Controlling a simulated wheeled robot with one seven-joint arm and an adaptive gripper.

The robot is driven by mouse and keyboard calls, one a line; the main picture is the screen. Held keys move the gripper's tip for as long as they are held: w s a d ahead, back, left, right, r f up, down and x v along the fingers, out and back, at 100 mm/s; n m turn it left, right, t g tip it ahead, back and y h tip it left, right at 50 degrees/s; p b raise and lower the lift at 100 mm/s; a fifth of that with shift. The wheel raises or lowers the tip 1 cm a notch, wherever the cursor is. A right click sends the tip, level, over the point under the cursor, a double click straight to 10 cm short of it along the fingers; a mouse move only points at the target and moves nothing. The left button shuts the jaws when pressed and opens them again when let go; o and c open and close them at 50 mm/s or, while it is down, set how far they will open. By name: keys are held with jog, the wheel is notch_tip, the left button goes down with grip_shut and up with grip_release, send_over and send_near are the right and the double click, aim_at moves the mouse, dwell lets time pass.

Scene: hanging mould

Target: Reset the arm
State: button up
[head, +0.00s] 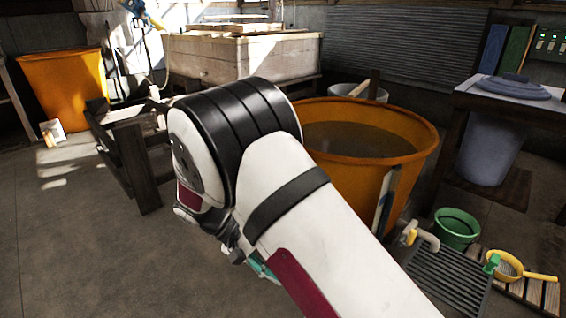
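My arm, white with black bands and dark red patches, reaches from the bottom edge up to the middle of the head view. Its bent joint hides part of the floor and part of a wooden frame behind it. My gripper cannot be made out; it is not visible beyond the arm. No held object shows.
A large orange tub (420,140) holding brownish liquid stands right behind my arm. A wooden rack (138,165) stands left. Another orange tub (65,88) is far left. A green bucket (457,229) and yellow strainer (507,266) sit lower right. Left floor is clear.

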jog(key=s+d+r+m+y, duration=0.1)
jog(key=s+d+r+y, duration=0.15)
jog(key=d+r, duration=0.35)
jog(key=s+d+r+g+y, duration=0.1)
jog(key=s+d+r, duration=0.3)
jog(key=r, duration=0.4)
jog(key=s+d+r+m+y, duration=0.1)
jog(key=s+d+r+y, duration=0.1)
jog(key=s+d+r, duration=0.35)
jog(key=s+d+r+t+y, duration=0.1)
jog(key=s+d+r+y, duration=0.1)
jog(key=s, duration=0.7)
jog(key=s+d+r+t+y, duration=0.2)
jog(key=s, duration=0.7)
notch_tip(320, 180, up, 39)
jog(key=t+p, duration=0.3)
jog(key=p, duration=3.6)
jog(key=shift+s+d+t, duration=0.2)
jog(key=shift+s+t, duration=0.15)
jog(key=shift+t, duration=0.05)
jog(key=shift+a, duration=0.1)
